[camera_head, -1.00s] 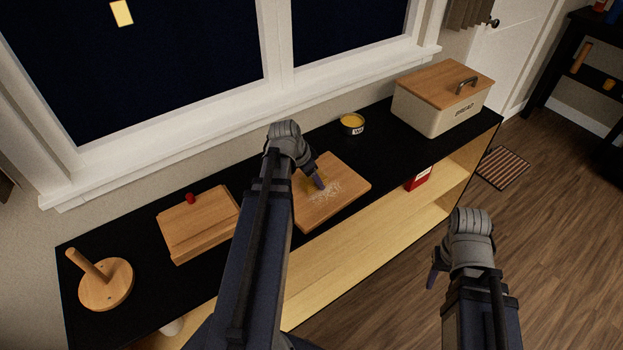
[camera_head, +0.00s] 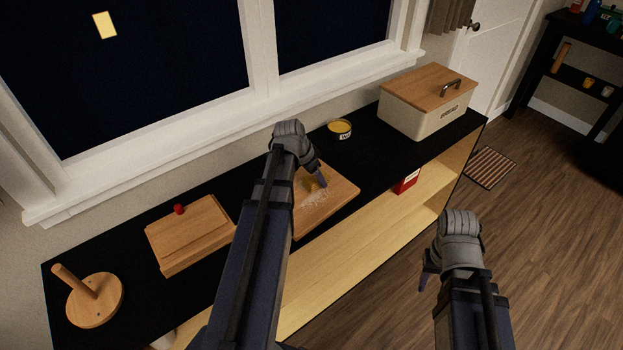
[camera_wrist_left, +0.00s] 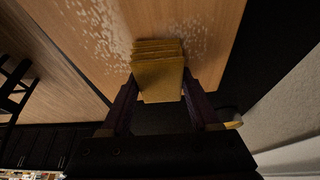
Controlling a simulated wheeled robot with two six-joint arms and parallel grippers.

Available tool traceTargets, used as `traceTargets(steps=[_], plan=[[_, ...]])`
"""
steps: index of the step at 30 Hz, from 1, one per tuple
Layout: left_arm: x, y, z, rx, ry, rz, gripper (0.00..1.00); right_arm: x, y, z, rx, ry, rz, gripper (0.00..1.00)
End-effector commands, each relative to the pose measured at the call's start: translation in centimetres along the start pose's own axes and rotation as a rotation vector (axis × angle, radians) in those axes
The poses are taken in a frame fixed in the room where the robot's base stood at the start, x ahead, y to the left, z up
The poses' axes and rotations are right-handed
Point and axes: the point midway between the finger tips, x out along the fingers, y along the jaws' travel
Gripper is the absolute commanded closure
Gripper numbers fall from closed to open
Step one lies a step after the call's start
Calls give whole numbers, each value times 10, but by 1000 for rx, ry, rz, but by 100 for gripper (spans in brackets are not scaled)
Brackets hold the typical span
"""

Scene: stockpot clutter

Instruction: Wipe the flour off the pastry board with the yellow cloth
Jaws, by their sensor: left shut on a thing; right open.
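The wooden pastry board (camera_head: 342,190) lies on the black counter top. White flour (camera_head: 314,198) is spread over its middle. The flour also shows as two speckled patches in the left wrist view (camera_wrist_left: 104,32), one on each side of the cloth. My left gripper (camera_head: 318,182) is over the board and shut on the folded yellow cloth (camera_wrist_left: 158,75). My left arm hides the board's left part. My right gripper (camera_head: 426,280) is open and empty, out in front of the counter.
A bread box (camera_head: 420,115) and a small tin (camera_head: 340,130) stand at the right and back of the counter. A wooden box with a red knob (camera_head: 190,235) and a wooden holder with a peg (camera_head: 95,300) stand at left. A red box (camera_head: 405,182) is on the shelf below.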

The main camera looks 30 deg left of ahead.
Motion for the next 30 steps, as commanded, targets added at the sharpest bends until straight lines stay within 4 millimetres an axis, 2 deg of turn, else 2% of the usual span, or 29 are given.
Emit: traceTargets(steps=[7,15,20,30], plan=[[1,3,-2,1,1,0,83,0,0,0,0,0,0,50],[0,20,-3,1,0,2,83,-1,0,0,0,0,0,50],[0,19,-3,0,0,1,83,-1,0,0,0,0,0,50],[-7,21,18,-2,0,0,83,0,0,0,0,0,0,50]])
